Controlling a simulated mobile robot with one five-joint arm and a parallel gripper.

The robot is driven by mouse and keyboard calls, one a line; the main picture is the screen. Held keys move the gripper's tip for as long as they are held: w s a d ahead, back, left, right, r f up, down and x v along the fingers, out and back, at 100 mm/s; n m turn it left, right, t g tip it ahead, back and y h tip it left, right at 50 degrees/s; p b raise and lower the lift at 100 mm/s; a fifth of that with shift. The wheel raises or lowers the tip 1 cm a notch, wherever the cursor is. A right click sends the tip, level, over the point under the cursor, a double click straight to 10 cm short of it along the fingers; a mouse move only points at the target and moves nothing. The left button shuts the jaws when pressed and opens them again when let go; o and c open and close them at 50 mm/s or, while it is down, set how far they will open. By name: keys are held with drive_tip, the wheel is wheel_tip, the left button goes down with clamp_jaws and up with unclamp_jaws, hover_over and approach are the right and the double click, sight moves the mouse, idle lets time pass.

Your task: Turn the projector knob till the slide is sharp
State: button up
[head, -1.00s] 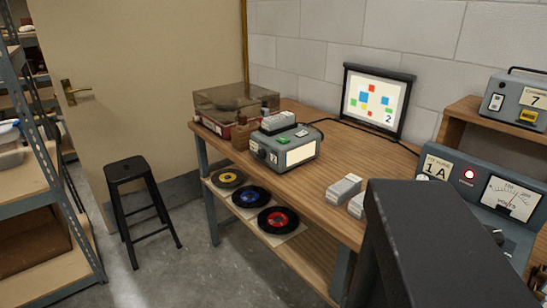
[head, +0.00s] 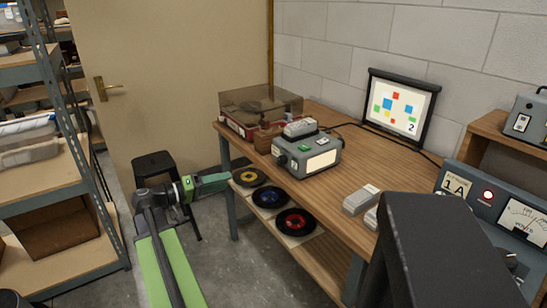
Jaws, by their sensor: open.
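The slide projector (head: 308,157) is a grey box with a green button and a lit front panel, standing on the wooden bench. A dark round knob (head: 281,160) shows at its left side. The screen (head: 397,106) on the wall shows coloured squares and the number 2; the squares look fairly crisp at this size. My gripper (head: 222,181) is in the air left of the bench, short of the projector and touching nothing that I can see. Its fingers are seen side-on and it holds nothing visible.
A record player (head: 252,110) with a clear lid stands behind the projector. Records (head: 268,197) lie on the lower shelf. A black stool (head: 152,162) stands behind my arm. Grey boxes (head: 360,199) and a meter console (head: 507,221) are at the right. Shelving (head: 92,170) borders the left.

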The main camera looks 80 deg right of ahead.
sight(280, 160)
drive_tip(key=shift+m+g, duration=0.4)
drive_tip(key=shift+g, duration=0.2)
drive_tip(key=x, duration=0.6)
drive_tip(key=r+x, duration=0.1)
drive_tip(key=x, duration=0.6)
drive_tip(key=r+x, duration=0.1)
drive_tip(key=x, duration=0.6)
drive_tip(key=shift+s+a+r, duration=0.1)
drive_tip(key=shift+s+a, duration=0.1)
drive_tip(key=shift+a, duration=0.05)
clamp_jaws()
